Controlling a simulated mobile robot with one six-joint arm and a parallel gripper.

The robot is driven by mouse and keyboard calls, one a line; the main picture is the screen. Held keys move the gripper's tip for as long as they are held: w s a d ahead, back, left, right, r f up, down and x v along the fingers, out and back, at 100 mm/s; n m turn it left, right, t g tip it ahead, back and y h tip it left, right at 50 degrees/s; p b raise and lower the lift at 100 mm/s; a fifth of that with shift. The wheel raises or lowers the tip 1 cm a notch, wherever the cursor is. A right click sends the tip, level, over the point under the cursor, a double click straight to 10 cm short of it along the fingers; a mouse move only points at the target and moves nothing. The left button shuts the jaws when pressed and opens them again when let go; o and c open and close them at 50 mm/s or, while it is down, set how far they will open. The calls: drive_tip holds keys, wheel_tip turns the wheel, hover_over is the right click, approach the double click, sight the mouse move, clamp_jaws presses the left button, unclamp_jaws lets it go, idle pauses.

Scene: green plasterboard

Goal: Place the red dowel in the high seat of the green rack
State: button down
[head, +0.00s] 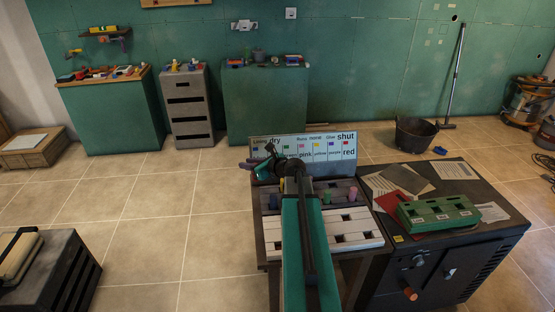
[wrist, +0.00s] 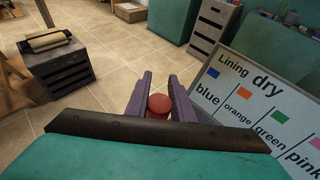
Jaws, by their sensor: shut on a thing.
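My gripper (wrist: 157,88) is shut on the red dowel (wrist: 159,106), whose round end shows between the two purple fingers in the wrist view. In the head view my gripper (head: 255,165) is raised in front of the sign, at its left end. The dowel cannot be made out there. The green rack (head: 437,214) lies on the dark cabinet at the right, well apart from my gripper. Dark openings show in its top; which seat is the high one is hard to tell.
A dark grey rack (head: 340,192) with a few coloured dowels and a white rack (head: 352,229) stand on the table, partly behind my arm. A lettered sign (head: 318,145) stands behind them. Papers (head: 456,170) and a dark plate (head: 404,178) lie near the green rack.

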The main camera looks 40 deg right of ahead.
drive_tip(key=s+a+r+n+g+y, duration=0.1)
drive_tip(key=a+n+y, duration=0.4)
drive_tip(key=a, duration=1.4)
drive_tip(key=s+a+r+n+g+y, duration=0.2)
drive_tip(key=a+r+n+g+y, duration=0.1)
drive_tip(key=a, duration=1.7)
drive_tip(key=shift+a+n+g+y+b, duration=0.35)
drive_tip(key=shift+n+g+y, duration=0.35)
drive_tip(key=shift+n+y, duration=0.3)
